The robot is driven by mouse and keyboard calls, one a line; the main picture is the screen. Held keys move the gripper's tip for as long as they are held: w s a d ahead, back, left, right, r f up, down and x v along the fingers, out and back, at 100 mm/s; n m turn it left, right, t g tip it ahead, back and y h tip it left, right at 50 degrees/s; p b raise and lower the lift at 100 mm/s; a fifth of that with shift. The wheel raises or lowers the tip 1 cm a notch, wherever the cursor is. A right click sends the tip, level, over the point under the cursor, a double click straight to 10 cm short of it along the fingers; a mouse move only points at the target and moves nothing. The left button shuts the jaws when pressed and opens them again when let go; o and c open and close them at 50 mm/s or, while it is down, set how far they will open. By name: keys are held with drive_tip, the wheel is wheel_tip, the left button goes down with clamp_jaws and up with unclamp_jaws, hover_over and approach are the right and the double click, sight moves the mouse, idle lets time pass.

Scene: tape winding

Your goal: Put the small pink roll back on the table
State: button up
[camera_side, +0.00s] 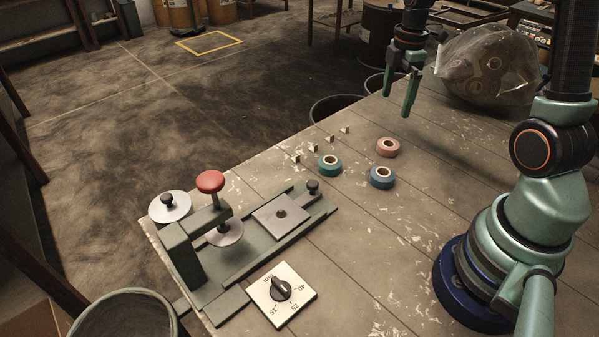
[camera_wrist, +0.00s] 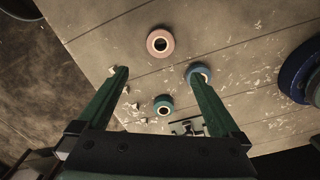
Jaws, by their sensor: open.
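The small pink roll (camera_side: 388,147) lies flat on the table (camera_side: 400,215), close to two blue-green rolls. In the wrist view the pink roll (camera_wrist: 160,42) shows at the top centre, beyond my fingertips. My gripper (camera_side: 409,95) is open and empty, above the table and behind the pink roll in the side view. In the wrist view both fingers of my gripper (camera_wrist: 158,72) are spread wide with nothing between them touching. One teal roll (camera_side: 329,165) and one bluer roll (camera_side: 382,177) lie flat on the table near the pink one.
Several small pale blocks (camera_side: 330,139) stand in a row near the table's back edge. A green winding fixture with a red knob (camera_side: 210,181) and a dial plate (camera_side: 281,293) stand at the front left. A clear bag (camera_side: 487,65) sits at the back right. The table's middle right is free.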

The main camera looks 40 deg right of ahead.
drive_tip(key=s+a+r+m+t, duration=0.2)
drive_tip(key=a+r+m, duration=0.3)
drive_tip(key=a, duration=0.4)
drive_tip(key=s+a+r+m+t, duration=0.3)
drive_tip(key=a+r+m, duration=0.3)
drive_tip(key=a, duration=0.3)
drive_tip(key=shift+s+m, duration=0.8)
drive_tip(key=shift+m, duration=0.1)
